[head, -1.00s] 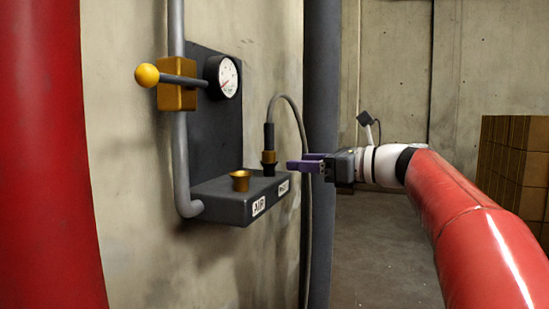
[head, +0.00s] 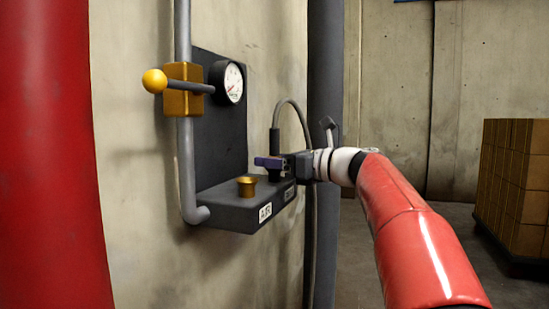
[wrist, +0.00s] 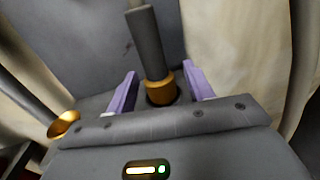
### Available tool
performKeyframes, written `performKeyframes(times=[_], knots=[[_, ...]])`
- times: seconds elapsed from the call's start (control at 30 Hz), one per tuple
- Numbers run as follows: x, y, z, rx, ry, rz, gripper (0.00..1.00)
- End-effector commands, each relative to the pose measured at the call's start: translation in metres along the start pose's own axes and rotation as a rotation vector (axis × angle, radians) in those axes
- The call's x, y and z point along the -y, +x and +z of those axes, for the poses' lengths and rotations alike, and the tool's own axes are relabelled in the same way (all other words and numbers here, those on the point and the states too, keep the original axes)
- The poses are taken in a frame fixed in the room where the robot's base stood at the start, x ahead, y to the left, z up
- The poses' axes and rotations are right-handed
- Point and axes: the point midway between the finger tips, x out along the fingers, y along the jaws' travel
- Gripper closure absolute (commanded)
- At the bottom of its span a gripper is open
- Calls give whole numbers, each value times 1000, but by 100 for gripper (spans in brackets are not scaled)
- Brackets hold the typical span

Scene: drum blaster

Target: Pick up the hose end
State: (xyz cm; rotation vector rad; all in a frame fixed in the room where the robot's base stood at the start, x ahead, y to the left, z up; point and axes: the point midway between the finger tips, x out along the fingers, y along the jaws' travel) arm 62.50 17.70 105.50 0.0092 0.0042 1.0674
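The hose end is a dark grey sleeve (head: 275,143) standing upright in the "PILOT"-side port of the wall block; the label is mostly covered. Its grey hose arches from the top and hangs down to the right. In the wrist view, the sleeve (wrist: 149,44) and its brass collar stand between the purple fingers of my gripper (wrist: 161,72). Gaps show on both sides, so my gripper is open and not clamped. In the head view, my gripper (head: 266,163) hides the collar and the port.
The block (head: 235,212) has an empty brass port (head: 246,187) labelled AIR on the left. Above it are a gauge (head: 233,84) and a yellow-knobbed valve lever (head: 155,82). A red drum (head: 45,150) stands far left. Stacked boxes (head: 512,185) stand right.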

Motion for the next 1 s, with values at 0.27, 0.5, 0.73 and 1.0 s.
performKeyframes(times=[0.27, 0.5, 0.73, 1.0], knots=[[0, 0, 0, 0, 0, 0, 85], [0, 0, 1, 1, -1, 0, 100], [-1, -1, 4, 1, -1, 0, 100], [-5, -2, 20, 1, 0, -2, 100]])
